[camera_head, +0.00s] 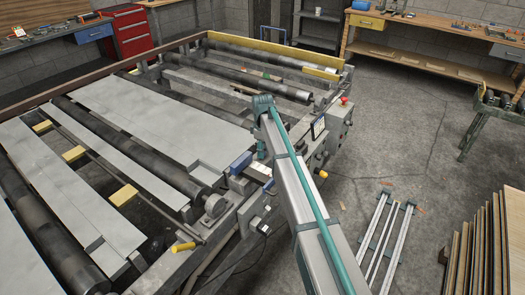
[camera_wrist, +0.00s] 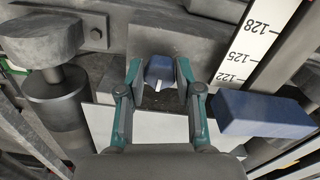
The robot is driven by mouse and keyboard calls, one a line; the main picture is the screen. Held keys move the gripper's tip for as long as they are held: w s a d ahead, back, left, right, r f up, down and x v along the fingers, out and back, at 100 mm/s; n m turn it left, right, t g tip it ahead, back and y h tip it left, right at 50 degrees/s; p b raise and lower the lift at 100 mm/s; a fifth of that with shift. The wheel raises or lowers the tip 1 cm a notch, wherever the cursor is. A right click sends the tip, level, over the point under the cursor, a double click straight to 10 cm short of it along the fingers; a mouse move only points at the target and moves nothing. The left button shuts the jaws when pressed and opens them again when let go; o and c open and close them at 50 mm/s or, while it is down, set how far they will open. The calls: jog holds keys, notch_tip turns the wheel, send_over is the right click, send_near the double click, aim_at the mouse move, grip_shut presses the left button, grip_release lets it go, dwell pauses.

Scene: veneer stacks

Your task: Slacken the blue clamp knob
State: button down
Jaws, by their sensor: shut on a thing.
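The blue clamp knob (camera_wrist: 159,68) shows in the wrist view, in front of a grey metal block, with a white mark on its lower face. My gripper (camera_wrist: 160,66) has its two teal and grey fingers on either side of the knob and is shut on it. A larger blue block (camera_wrist: 262,115) lies to the right, beside a white scale (camera_wrist: 262,45) marked 122, 125 and 128. In the head view my arm reaches over the machine's near right edge; the knob in my grip cannot be made out there.
The roller machine carries grey sheets (camera_head: 155,115). A control box with a red button (camera_head: 344,101) stands right of my arm. A metal rack (camera_head: 380,235) and leaning boards (camera_head: 485,245) are at lower right. The concrete floor between these and the workbench (camera_head: 440,48) is mostly open.

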dwell(0.4)
jog(key=c, duration=0.8)
grip_release()
jog(key=shift+o, duration=0.2)
notch_tip(320, 180, up, 12)
